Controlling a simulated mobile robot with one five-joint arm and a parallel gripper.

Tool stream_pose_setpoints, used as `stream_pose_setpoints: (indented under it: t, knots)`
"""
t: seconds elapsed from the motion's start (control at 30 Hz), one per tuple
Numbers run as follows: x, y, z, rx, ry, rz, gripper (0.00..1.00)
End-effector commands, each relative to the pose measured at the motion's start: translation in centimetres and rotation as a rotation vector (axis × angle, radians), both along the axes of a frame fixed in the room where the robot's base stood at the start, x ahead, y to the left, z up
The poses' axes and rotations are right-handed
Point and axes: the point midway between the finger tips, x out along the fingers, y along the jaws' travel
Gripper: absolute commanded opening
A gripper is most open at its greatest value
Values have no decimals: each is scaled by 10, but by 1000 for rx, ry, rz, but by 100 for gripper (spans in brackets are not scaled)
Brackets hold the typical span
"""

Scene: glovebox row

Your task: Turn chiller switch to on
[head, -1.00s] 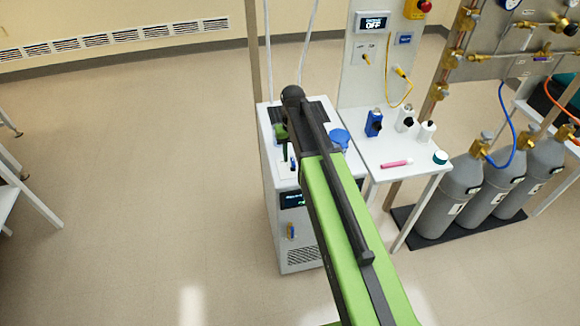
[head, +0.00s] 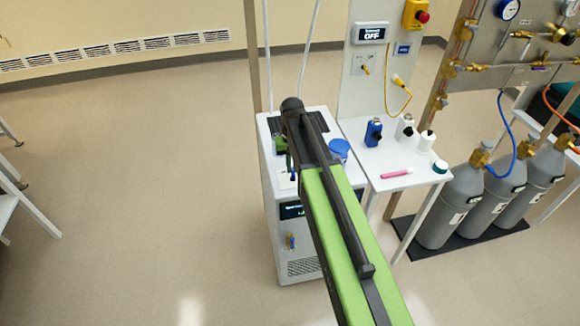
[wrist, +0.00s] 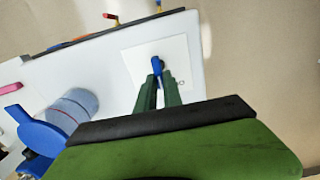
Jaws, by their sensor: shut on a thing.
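The chiller is a white cabinet (head: 297,255) with a dark front display (head: 291,210), standing left of a small white table in the head view. In the wrist view, a small blue switch lever (wrist: 157,64) stands on a white square plate (wrist: 178,50) on the chiller's top. My gripper (wrist: 158,80) has its green fingers shut on the blue lever. The switch's marking is mostly hidden by the fingers. In the head view, my arm hides most of the gripper and the switch.
A blue-lidded vessel (wrist: 72,108) sits close beside my gripper. The white table (head: 400,168) to the right holds bottles and a pink marker (head: 397,173). Grey gas cylinders (head: 450,200) stand farther right. The floor at left is clear.

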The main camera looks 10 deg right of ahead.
Motion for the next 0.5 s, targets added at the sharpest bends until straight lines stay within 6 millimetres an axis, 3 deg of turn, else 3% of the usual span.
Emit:
stream_pose_setpoints:
  t: [0.5]
  knots:
    - [-1,-3,0,4,1,-300,0]
